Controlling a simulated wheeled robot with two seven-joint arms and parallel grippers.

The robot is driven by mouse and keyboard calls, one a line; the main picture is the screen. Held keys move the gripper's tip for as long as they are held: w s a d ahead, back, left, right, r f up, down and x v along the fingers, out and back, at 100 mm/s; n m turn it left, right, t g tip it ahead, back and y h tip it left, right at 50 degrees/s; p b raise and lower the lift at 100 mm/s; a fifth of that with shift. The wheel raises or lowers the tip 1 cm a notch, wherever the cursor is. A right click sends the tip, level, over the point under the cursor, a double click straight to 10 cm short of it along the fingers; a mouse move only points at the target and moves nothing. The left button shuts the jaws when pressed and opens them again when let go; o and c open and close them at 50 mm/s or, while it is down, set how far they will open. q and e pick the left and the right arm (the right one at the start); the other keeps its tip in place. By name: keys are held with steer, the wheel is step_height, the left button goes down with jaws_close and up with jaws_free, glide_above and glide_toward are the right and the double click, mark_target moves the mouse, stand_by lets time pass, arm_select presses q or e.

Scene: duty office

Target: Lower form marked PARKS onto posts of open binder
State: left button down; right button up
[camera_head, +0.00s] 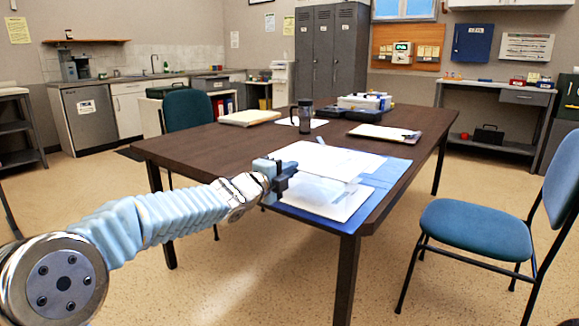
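The blue open binder (381,177) lies at the near right corner of the dark table (190,148). A white sheet (318,199) lies on its near part. Another white sheet (328,160) shows above and behind it, overlapping the binder; its print is too small to read, so I cannot tell if it is marked PARKS. My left gripper (283,176) is at the left edge of these sheets. Its fingers are too small to tell whether they are open or shut on a sheet. The binder posts cannot be made out. My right gripper is out of view.
A clipboard (384,132), a dark mug (305,117), a pad of paper (249,117) and a tray of supplies (363,103) are farther back on the table. A blue chair (475,228) stands at the right. The table's left part is bare.

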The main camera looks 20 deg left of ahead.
mark_target(289, 207)
arm_select(q)
steer(key=shift+d+f+b, duration=0.1)
steer(key=shift+f+b, duration=1.15)
steer(key=shift+f, duration=0.25)
steer(key=shift+f+b, duration=0.9)
steer(key=shift+f, duration=0.2)
steer(key=shift+f+b, duration=0.25)
steer(key=shift+b, duration=0.1)
steer(key=shift+b, duration=0.3)
steer(key=shift+f+b, duration=1)
steer(key=shift+b, duration=0.05)
steer(key=c, duration=1.2)
jaws_free()
